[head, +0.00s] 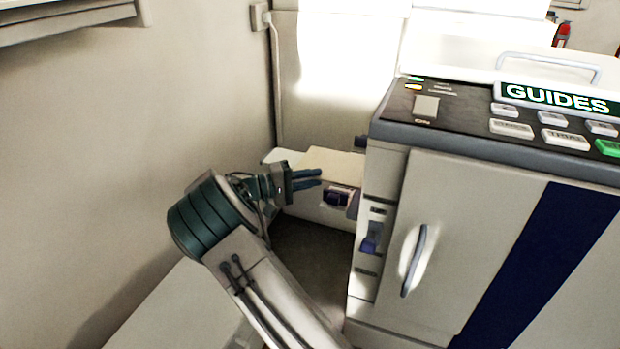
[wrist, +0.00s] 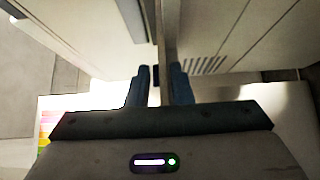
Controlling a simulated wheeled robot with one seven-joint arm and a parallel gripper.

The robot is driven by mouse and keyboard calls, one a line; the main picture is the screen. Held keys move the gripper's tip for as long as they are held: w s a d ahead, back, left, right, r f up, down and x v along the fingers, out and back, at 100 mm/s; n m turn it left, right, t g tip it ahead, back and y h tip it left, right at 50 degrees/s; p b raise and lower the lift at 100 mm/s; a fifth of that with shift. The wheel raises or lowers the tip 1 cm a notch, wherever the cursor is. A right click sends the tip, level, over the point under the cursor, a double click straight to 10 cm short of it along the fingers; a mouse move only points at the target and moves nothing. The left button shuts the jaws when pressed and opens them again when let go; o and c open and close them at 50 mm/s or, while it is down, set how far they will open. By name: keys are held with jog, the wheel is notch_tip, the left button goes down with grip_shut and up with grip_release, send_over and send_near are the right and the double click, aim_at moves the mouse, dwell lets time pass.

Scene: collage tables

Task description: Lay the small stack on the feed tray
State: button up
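My gripper (head: 318,178) is extended to the right in the head view, its two dark fingers close together with a narrow gap. The fingertips overlap the near left part of a flat tan surface (head: 338,164) beside the machine. This may be the small stack or the top of the feed tray; I cannot tell which. In the wrist view my gripper (wrist: 160,75) shows a small gap between its fingers. A thin brownish strip (wrist: 169,35) runs forward from between them. I cannot tell whether the fingers grip it.
A large collating machine (head: 430,190) with a door handle and a GUIDES sign stands at right. A white unit with a purple latch (head: 337,197) lies below the tan surface. A wall (head: 90,150) is at left. A pale tabletop (head: 180,315) is in front. Coloured stripes (wrist: 47,125) show in the wrist view.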

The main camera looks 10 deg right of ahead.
jog(key=shift+o, duration=0.6)
jog(key=shift+a, duration=0.1)
jog(key=s+a+p, duration=0.1)
jog(key=a+p, duration=0.2)
jog(key=a, duration=1)
jog(key=shift+s+a, duration=0.15)
jog(key=shift+a, duration=0.15)
